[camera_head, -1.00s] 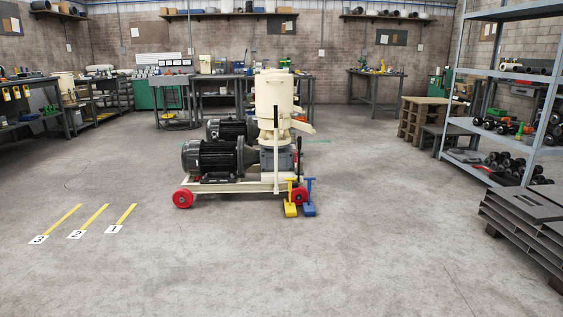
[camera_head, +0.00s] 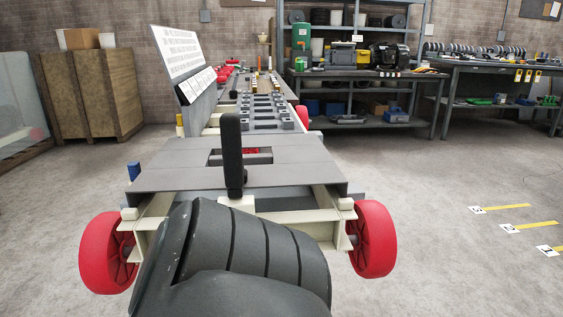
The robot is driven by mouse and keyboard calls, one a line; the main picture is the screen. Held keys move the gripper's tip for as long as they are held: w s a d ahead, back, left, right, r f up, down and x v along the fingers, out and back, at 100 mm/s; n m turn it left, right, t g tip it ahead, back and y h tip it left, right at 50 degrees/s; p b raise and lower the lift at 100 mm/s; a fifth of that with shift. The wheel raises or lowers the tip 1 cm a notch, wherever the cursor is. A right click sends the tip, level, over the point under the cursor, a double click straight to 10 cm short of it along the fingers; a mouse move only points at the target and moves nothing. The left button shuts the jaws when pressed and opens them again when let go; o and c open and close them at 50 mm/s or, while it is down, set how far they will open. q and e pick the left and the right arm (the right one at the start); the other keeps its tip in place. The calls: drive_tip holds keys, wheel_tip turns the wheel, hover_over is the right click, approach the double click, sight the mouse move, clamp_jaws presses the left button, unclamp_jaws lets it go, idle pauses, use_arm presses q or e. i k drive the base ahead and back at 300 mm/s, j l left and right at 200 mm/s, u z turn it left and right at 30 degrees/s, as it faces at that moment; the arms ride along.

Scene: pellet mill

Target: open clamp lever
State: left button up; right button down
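No pellet mill shows now, and I cannot pick out a clamp lever for certain. An upright black handle (camera_head: 232,150) stands on a pale mount at the near end of a long wheeled cart (camera_head: 165,163). I cannot tell whether this handle is a clamp lever. A large dark grey ridged form fills the bottom middle and hides part of the cart's near end; it may be part of my own arm. Neither of my grippers is in view.
The cart has red wheels (camera_head: 374,238) and carries grey blocks (camera_head: 262,110) and a tilted white panel (camera_head: 182,50). Wooden crates (camera_head: 88,95) stand at left. Workbenches (camera_head: 375,76) line the back. The floor at right is clear, with numbered yellow strips (camera_head: 500,208).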

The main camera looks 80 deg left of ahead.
sight(235, 175)
drive_tip(key=u, duration=0.45)
drive_tip(key=k+j+u, duration=0.1)
drive_tip(key=u, duration=0.85)
drive_tip(key=k+j+u, duration=0.1)
drive_tip(key=u, duration=0.35)
drive_tip(key=j+u, duration=0.1)
drive_tip(key=u, duration=0.35)
